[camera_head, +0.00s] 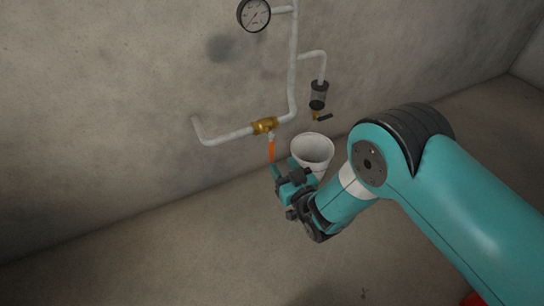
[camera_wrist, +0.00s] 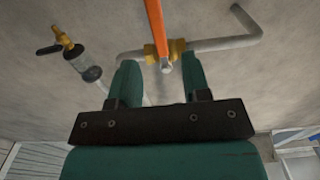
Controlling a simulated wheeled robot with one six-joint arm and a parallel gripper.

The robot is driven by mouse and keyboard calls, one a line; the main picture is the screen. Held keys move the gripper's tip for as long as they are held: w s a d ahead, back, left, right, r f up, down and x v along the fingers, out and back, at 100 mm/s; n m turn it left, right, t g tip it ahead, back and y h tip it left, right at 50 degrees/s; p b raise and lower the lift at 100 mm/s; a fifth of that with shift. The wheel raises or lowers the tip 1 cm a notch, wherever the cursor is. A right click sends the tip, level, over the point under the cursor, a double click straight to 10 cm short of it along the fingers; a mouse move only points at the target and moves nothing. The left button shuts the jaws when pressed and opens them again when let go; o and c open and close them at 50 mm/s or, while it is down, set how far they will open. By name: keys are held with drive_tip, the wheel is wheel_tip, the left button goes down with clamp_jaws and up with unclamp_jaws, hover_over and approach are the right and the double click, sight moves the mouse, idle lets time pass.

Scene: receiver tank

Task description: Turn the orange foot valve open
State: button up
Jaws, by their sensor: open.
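The foot valve has a brass body (camera_head: 265,125) on the low white pipe and an orange lever (camera_head: 271,152) hanging down from it. In the wrist view the orange lever (camera_wrist: 156,22) runs up to the top edge from a grey pivot, with the brass body (camera_wrist: 150,52) behind. My gripper (camera_head: 284,170) is open just below and right of the lever's lower end in the head view. In the wrist view its two teal fingers (camera_wrist: 159,66) show either side of the pivot, with nothing gripped. I cannot tell the depth between fingers and lever.
A white bucket (camera_head: 313,149) stands close behind and right of my gripper. Above it hangs a filter with a small dark-handled tap (camera_head: 319,100). A gauge (camera_head: 253,14) is higher on the wall. The floor to the left is clear.

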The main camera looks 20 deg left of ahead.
sight(272, 151)
drive_tip(key=b+x, duration=0.2)
drive_tip(key=x, duration=0.4)
drive_tip(key=shift+w+a+f, duration=0.15)
drive_tip(key=shift+w+a+b, duration=0.3)
drive_tip(key=shift+w+a, duration=0.05)
drive_tip(key=shift+a, duration=0.05)
clamp_jaws()
